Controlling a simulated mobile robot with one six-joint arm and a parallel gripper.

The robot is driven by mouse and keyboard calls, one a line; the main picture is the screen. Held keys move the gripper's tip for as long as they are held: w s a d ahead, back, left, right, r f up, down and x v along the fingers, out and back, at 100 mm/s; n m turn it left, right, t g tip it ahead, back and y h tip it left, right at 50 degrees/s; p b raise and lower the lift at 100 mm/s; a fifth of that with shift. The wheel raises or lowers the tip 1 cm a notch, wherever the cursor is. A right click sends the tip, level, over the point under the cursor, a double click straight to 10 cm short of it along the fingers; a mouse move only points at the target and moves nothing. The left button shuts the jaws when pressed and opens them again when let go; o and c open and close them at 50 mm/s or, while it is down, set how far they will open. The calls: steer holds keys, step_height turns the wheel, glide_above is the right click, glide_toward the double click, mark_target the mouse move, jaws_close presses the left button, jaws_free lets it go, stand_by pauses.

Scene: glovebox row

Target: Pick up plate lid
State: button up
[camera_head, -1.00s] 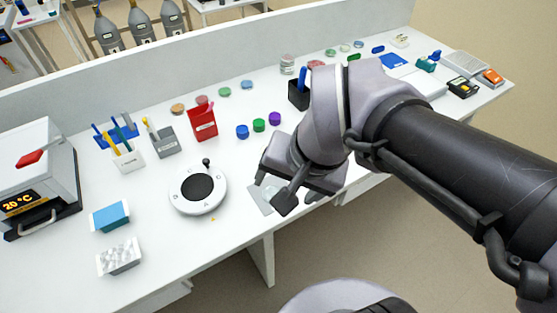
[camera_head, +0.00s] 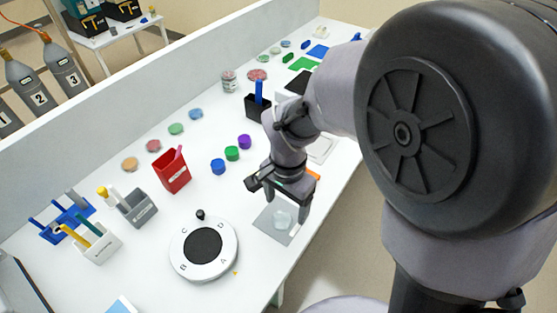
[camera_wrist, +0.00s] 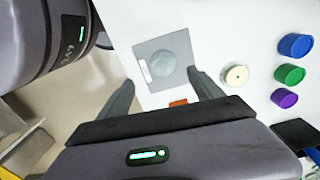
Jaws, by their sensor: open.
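A clear round piece, which looks like the plate lid (camera_head: 283,218), lies on a grey square mat (camera_head: 268,222) near the bench's front edge. In the wrist view the clear lid (camera_wrist: 171,64) sits near the middle of the mat (camera_wrist: 146,49), beside a small white label. I cannot tell whether a dish is under it. My gripper (camera_head: 279,199) points down above the mat, apart from the lid. In the wrist view its two fingers (camera_wrist: 163,86) are spread and empty, with the lid beyond the tips.
A cream round dish (camera_wrist: 236,75) is right of the mat in the wrist view. Blue (camera_head: 218,166), green (camera_head: 232,153) and purple (camera_head: 244,141) caps stand behind. A white round device (camera_head: 204,247) is left of the mat. A black holder (camera_head: 257,107) stands behind my arm.

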mark_target(282, 220)
steer(key=f+b, duration=0.1)
steer(key=f, duration=0.1)
steer(key=f+b, duration=0.1)
steer(key=f, duration=0.1)
steer(key=a+f+b, duration=0.1)
steer(key=f, duration=0.1)
steer(key=shift+w+f, duration=0.1)
steer(key=shift+w, duration=0.05)
steer(key=shift+r, duration=0.2)
steer(key=c, duration=1.4)
